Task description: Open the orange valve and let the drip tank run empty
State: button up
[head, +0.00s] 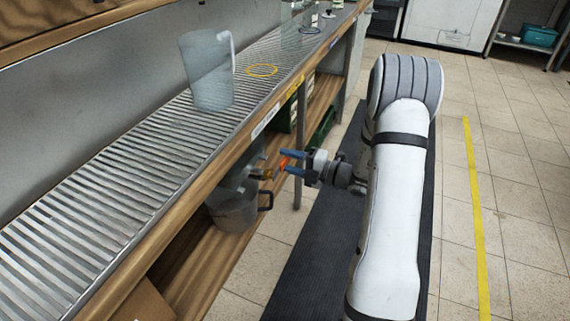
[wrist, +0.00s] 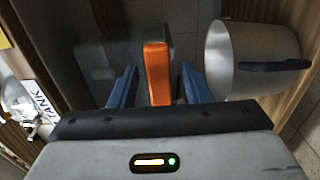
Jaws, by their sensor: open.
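The orange valve handle (wrist: 157,72) stands between the two blue fingers of my gripper (wrist: 158,85) in the wrist view, with gaps on both sides. My gripper is open around it and not shut on it. In the head view my gripper (head: 281,162) reaches left toward the counter's front edge, and a bit of the orange handle (head: 285,163) shows between the fingers.
A grey metal pot (head: 231,212) with a dark handle stands under the counter; it also shows in the wrist view (wrist: 222,62). A clear jug (head: 207,75) and a yellow ring (head: 262,70) are on the slatted counter (head: 110,185). The floor at right is clear.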

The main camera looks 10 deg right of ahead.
jog(key=shift+w+a, duration=0.35)
jog(key=shift+a, duration=0.15)
grip_shut()
dwell(0.3)
